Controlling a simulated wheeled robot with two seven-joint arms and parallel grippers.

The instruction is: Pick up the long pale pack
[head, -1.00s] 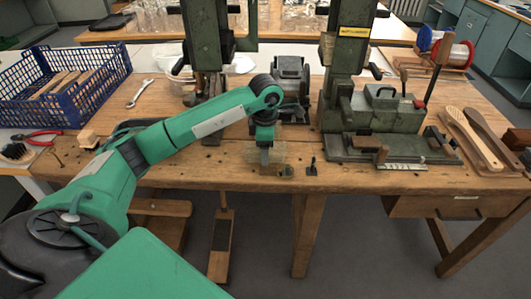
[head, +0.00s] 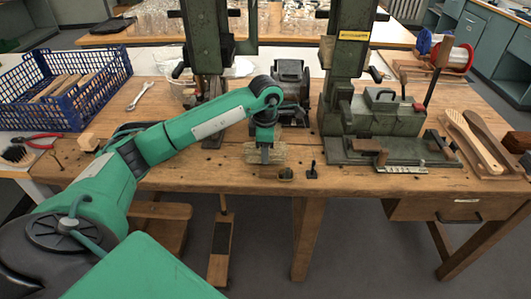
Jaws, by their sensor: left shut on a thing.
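The long pale pack (head: 279,154) lies crosswise at the front middle of the wooden workbench, close to its front edge. My left gripper (head: 265,155) comes down from above and is shut on the pack near its middle. The fingers hide part of the pack, and its ends show to the left and right of them. I cannot tell whether the pack is clear of the bench top. My right gripper is not in view.
A dark green machine (head: 385,120) stands right of the pack, and a dark motor (head: 290,85) behind it. A small black lever (head: 312,170) stands just to the right. A blue crate (head: 95,88) is at the far left. Brush handles (head: 470,140) lie at right.

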